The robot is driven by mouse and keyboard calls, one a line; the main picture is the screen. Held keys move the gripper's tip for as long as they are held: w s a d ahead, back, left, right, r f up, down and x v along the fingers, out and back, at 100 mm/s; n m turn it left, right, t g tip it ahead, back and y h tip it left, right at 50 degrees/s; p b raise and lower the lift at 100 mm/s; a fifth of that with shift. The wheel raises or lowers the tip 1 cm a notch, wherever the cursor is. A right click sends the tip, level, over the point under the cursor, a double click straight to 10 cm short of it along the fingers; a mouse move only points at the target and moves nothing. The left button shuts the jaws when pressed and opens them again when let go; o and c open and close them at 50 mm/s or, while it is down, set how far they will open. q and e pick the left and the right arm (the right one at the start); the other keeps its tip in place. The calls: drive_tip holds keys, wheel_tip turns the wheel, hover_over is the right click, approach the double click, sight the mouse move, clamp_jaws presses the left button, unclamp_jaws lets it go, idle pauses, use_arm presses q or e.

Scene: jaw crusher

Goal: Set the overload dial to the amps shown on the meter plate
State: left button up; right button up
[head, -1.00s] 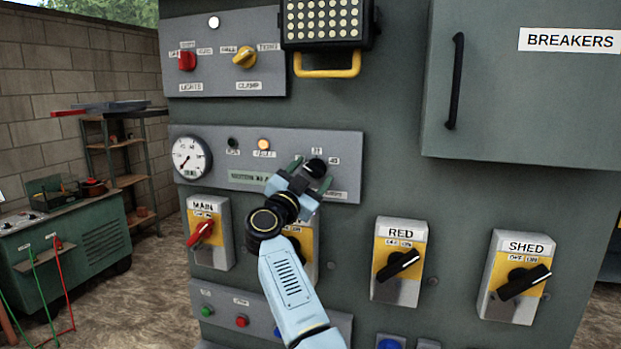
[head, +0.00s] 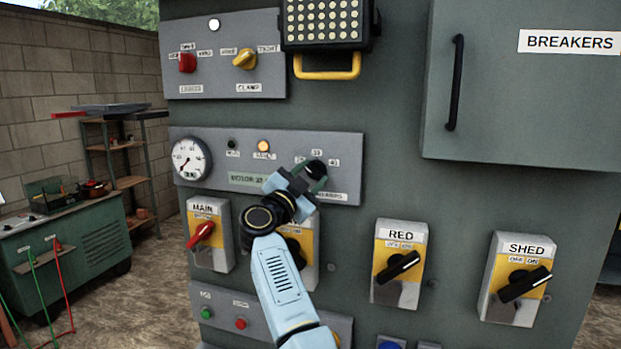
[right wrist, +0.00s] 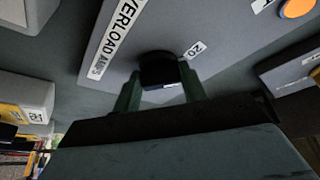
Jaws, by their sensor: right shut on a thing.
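The overload dial is a black knob (head: 315,168) on the grey meter panel (head: 342,145), with small number labels around its top; it also shows in the right wrist view (right wrist: 158,70) beside an "OVERLOAD AMPS" label (right wrist: 118,38) and a "20" label (right wrist: 194,50). My right gripper (head: 308,178) is shut on the dial, one green finger on each side of it in the right wrist view (right wrist: 160,92). The meter plate (head: 247,179) reads "MOTOR" and a number partly hidden by my gripper. My left gripper is not in view.
A round gauge (head: 191,158) and a lit amber lamp (head: 263,146) are on the same panel. Below are the red MAIN switch (head: 203,234), the RED switch (head: 398,266) and the SHED switch (head: 525,284). The BREAKERS door (head: 520,100) stands out at the upper right.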

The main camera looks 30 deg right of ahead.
drive_tip(key=m+g, duration=0.1)
drive_tip(key=m, duration=0.2)
drive_tip(key=m+g, duration=0.1)
drive_tip(key=m, duration=0.2)
drive_tip(key=shift+w+a+r+m+g+y+b, duration=0.1)
drive_tip(key=shift+w+a+m+g+y+b, duration=0.05)
drive_tip(key=shift+m+g+y+b, duration=0.2)
drive_tip(key=shift+r+m+g+y, duration=0.1)
drive_tip(key=shift+m+g+y, duration=0.5)
drive_tip(key=shift+m, duration=1.55)
drive_tip(key=o, duration=1)
drive_tip(key=shift+r, duration=0.1)
drive_tip(key=b+v, duration=0.3)
drive_tip(key=v, duration=1)
drive_tip(key=shift+a+b, duration=0.15)
drive_tip(key=shift+b, duration=0.15)
